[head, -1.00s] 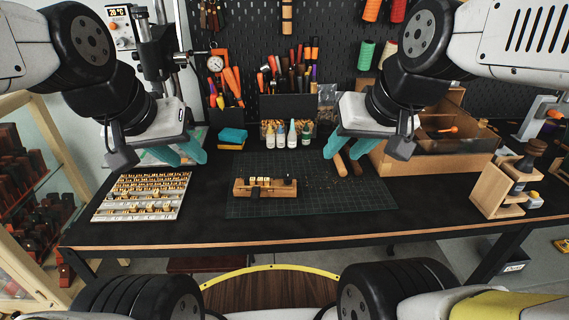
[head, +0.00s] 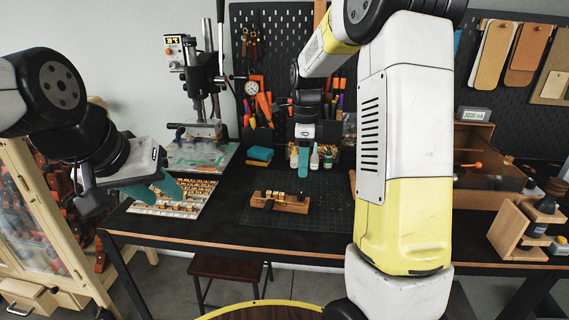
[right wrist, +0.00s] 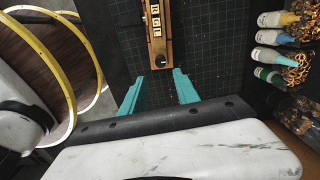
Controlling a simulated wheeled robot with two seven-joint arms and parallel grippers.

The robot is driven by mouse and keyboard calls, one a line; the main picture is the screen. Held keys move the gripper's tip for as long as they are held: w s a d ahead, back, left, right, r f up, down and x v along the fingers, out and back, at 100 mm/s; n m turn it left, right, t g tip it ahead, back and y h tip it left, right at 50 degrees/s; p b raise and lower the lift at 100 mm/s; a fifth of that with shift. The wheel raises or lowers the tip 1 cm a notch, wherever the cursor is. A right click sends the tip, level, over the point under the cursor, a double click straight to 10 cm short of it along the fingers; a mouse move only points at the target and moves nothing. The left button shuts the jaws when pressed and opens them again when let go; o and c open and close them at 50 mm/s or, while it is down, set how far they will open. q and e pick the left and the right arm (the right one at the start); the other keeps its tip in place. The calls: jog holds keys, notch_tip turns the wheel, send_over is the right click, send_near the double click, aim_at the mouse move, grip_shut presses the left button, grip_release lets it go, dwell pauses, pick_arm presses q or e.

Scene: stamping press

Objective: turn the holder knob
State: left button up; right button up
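The wooden holder (head: 280,202) lies on the dark cutting mat, with small brass letter pieces along it. In the right wrist view the holder (right wrist: 157,30) runs away from my gripper, and a small dark knob (right wrist: 160,62) sits at its near end. My right gripper (right wrist: 159,74) is open, with its teal fingers apart just short of that end and nothing between them. In the head view the right gripper (head: 303,163) is over the mat behind the holder's right end. My left gripper (head: 178,190) is empty over the left of the table, its teal fingers apart.
A tray of brass letters (head: 155,210) lies at the left. The stamping press (head: 205,125) stands behind it. Several small bottles (head: 314,158) stand behind the holder. A wooden stand (head: 510,235) is at the right. My right arm covers part of the table.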

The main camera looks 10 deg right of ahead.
aim_at(301, 194)
jog(key=shift+w+a+f, duration=0.1)
jog(key=shift+w+f, duration=0.05)
jog(key=shift+f, duration=0.35)
notch_tip(301, 194, down, 8)
jog(key=shift+f, duration=0.25)
jog(key=shift+c, duration=0.9)
jog(key=c, duration=0.6)
jog(key=n, duration=0.6)
jog(key=shift+n, duration=0.3)
jog(key=n, duration=0.3)
jog(key=shift+n, duration=0.4)
jog(key=n, duration=0.3)
jog(key=shift+n, duration=0.4)
jog(key=n, duration=0.3)
jog(key=shift+n, duration=0.3)
jog(key=n, duration=0.5)
jog(key=o, duration=1)
